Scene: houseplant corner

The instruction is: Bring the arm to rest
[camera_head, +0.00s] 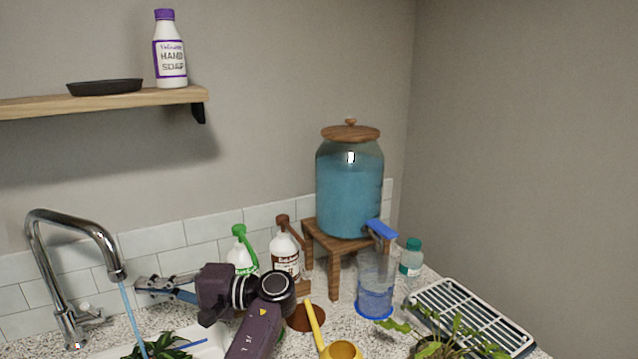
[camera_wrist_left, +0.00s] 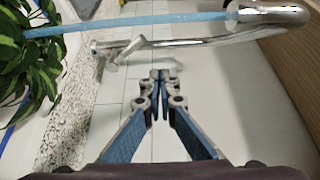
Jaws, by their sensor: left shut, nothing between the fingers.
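My left arm (camera_head: 255,330) rises from the bottom of the head view and bends to the left. My left gripper (camera_head: 143,287) points left towards the chrome faucet (camera_head: 75,222), in front of the tiled wall. In the left wrist view the gripper's (camera_wrist_left: 160,80) blue fingers come together at the tips, shut and empty. The faucet also shows across the top of that view (camera_wrist_left: 265,17), ahead of the fingers. I cannot tell the exact gap between them. My right gripper is in neither view.
A blue water stream (camera_head: 131,312) falls onto a leafy plant (camera_head: 158,346) in the sink. Soap bottles (camera_head: 284,250), a yellow watering can (camera_head: 342,349), a clear jug (camera_head: 375,283), a dispenser (camera_head: 348,190) and a drying rack (camera_head: 465,318) crowd the counter. A shelf (camera_head: 150,98) hangs above.

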